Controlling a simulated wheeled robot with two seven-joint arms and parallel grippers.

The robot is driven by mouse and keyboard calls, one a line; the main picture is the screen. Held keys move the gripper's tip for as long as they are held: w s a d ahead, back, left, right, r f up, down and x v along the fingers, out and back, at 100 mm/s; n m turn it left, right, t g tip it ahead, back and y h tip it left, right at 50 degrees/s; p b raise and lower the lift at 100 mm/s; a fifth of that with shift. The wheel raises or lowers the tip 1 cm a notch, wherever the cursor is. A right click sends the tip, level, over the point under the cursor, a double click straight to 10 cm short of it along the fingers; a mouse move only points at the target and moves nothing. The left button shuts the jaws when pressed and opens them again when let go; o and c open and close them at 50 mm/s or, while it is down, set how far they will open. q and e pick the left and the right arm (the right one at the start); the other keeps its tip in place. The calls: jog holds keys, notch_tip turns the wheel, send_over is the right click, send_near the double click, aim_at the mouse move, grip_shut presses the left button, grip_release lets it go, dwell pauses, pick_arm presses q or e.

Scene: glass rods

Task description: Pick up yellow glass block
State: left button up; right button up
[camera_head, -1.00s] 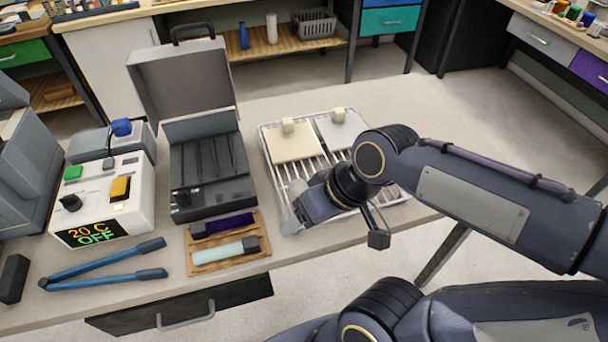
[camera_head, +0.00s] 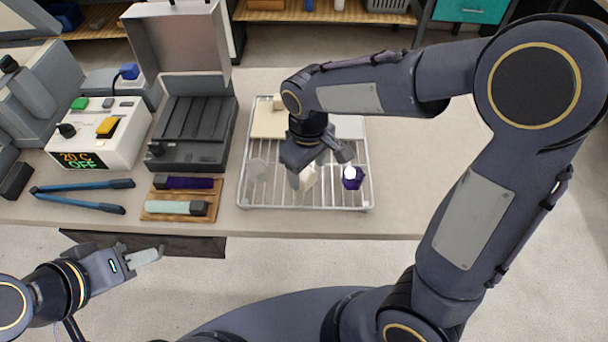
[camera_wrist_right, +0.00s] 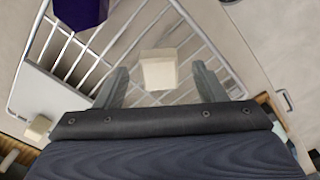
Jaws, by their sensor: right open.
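A pale cream-yellow block (camera_head: 310,176) sits on the wire rack (camera_head: 305,208) in the head view, partly covered by my right gripper. In the right wrist view the block (camera_wrist_right: 158,72) shows between the two fingers, with gaps on both sides. My right gripper (camera_head: 318,172) is open over the rack and points down; its fingers (camera_wrist_right: 160,80) also show in the wrist view. My left gripper (camera_head: 146,257) is low at the left, off the table's front edge, and holds nothing visible; its finger gap is unclear.
A cream plate (camera_head: 267,123) and a white plate (camera_head: 350,128) lie behind. A wooden tray (camera_head: 152,213) and black case (camera_head: 190,155) are left. The table's right is clear.

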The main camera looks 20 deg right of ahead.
aim_at(307, 175)
jog(key=shift+f, duration=1.6)
jog(key=shift+c, duration=0.3)
jog(key=shift+w, duration=0.1)
jog(key=c, duration=1.1)
jog(key=shift+o, duration=0.2)
jog(key=shift+r, duration=0.15)
